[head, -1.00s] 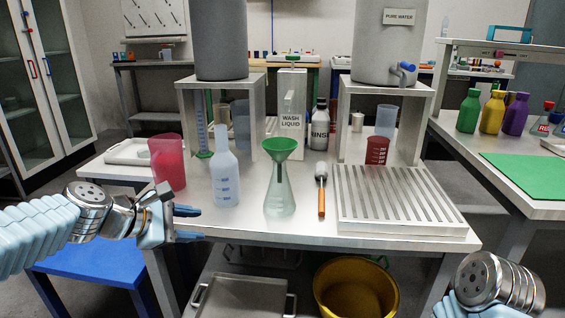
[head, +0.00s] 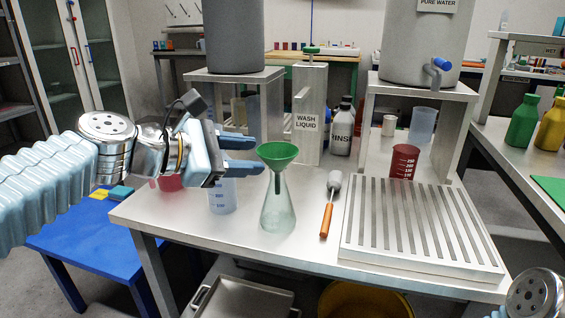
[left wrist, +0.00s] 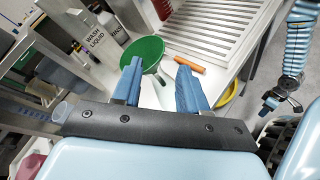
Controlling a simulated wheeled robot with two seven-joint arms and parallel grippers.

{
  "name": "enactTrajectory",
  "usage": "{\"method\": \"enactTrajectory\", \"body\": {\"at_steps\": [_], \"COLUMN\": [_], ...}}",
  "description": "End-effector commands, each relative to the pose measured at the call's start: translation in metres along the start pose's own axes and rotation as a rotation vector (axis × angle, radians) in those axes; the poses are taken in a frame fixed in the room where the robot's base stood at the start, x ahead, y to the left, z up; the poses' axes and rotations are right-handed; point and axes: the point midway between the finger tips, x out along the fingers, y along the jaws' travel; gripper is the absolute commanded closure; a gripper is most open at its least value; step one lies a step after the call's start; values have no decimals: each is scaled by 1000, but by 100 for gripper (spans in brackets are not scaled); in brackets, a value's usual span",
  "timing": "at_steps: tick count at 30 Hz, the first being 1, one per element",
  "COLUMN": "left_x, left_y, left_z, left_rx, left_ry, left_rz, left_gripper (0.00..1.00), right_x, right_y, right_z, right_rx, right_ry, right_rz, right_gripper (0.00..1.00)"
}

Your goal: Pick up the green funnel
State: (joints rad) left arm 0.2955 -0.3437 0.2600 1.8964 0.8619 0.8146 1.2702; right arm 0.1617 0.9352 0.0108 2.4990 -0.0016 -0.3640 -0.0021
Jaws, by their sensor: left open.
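The green funnel (head: 278,153) sits upright in the mouth of a clear conical flask (head: 277,213) on the metal bench, its stem inside the neck. My left gripper (head: 258,155) is open and empty, just left of the funnel at about cone height, with its fingers pointing right. In the left wrist view the funnel (left wrist: 143,50) shows beyond the fingertips, nearer the left finger; contact cannot be told. My right gripper (left wrist: 284,100) shows small and dark in the left wrist view, its jaws unclear. Only part of my right arm shows in the head view.
An orange-handled brush (head: 328,213) lies right of the flask, beside a slotted rack (head: 420,228). The wash liquid container (head: 308,135) stands behind.

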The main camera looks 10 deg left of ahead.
Motion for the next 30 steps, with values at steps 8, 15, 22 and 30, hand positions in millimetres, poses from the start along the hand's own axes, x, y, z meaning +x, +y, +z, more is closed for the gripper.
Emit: {"method": "enactTrajectory", "body": {"at_steps": [8, 15, 22, 30], "left_x": [35, 70, 87, 86], "left_y": [0, 1, 2, 2], "left_z": [-1, -11, -9, -9], "left_rx": [-1, -2, 0, 1], "left_ry": [1, 1, 1, 1], "left_rz": [0, -3, 0, 0], "left_gripper": [57, 57, 57, 74], "right_x": [1, 2, 1, 1], "right_y": [1, 2, 1, 1], "right_z": [0, -1, -1, 0], "right_rx": [1, 2, 1, 1], "right_ry": [1, 2, 1, 1], "right_rz": [1, 1, 1, 1], "right_gripper": [57, 57, 57, 57]}}
